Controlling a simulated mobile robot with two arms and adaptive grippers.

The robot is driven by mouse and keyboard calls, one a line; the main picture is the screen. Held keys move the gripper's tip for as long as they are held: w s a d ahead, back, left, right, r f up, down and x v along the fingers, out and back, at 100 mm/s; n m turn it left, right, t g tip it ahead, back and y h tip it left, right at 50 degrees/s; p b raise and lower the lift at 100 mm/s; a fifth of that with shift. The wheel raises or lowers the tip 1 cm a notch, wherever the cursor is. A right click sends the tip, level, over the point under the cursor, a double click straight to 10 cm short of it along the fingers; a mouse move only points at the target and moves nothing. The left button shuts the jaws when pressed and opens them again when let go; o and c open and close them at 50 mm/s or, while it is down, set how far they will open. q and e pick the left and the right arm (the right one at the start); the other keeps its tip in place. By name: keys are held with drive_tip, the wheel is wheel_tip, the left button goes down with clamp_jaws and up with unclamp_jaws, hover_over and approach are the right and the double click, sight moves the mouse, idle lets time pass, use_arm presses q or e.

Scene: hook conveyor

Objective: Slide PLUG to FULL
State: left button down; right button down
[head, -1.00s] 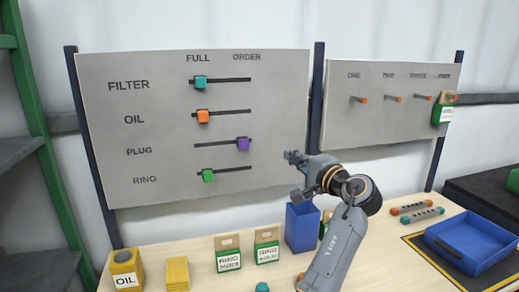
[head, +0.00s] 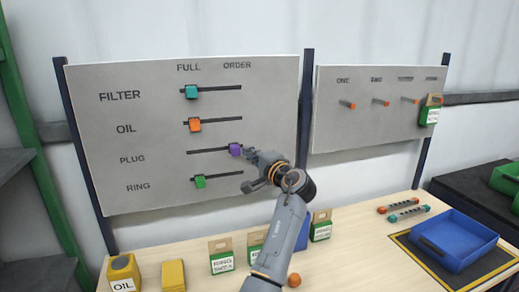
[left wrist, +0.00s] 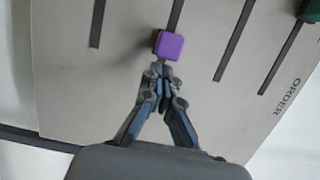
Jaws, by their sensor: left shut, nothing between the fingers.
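The purple PLUG slider (head: 235,149) sits near the right, ORDER end of its dark slot (head: 205,151) on the left grey board (head: 115,195). The FULL heading is above the slot's left end. My left gripper (head: 251,157) is shut and empty, with its tips just right of the purple slider. In the left wrist view the closed fingertips (left wrist: 158,68) point at the side of the purple slider (left wrist: 169,46). They are very close; I cannot tell whether they touch. My right gripper is in neither view.
The teal FILTER (head: 191,92), orange OIL (head: 194,125) and green RING (head: 199,181) sliders sit at the left ends of their slots. A hook board (head: 375,135) stands to the right. Boxes and a blue tray (head: 480,238) lie on the table below.

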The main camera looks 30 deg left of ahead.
use_arm(q)
drive_tip(key=shift+a, duration=0.1)
drive_tip(key=shift+s, duration=0.1)
drive_tip(key=s+a+p, duration=0.1)
drive_tip(key=s+a, duration=0.1)
drive_tip(key=s, duration=0.1)
drive_tip(key=s+a+p, duration=0.2)
drive_tip(key=s+a, duration=0.1)
drive_tip(key=s+a+p, duration=0.1)
drive_tip(key=s+a, duration=0.1)
drive_tip(key=shift+s+a, duration=0.3)
drive_tip(key=shift+s, duration=0.1)
drive_tip(key=shift+w+d, duration=0.1)
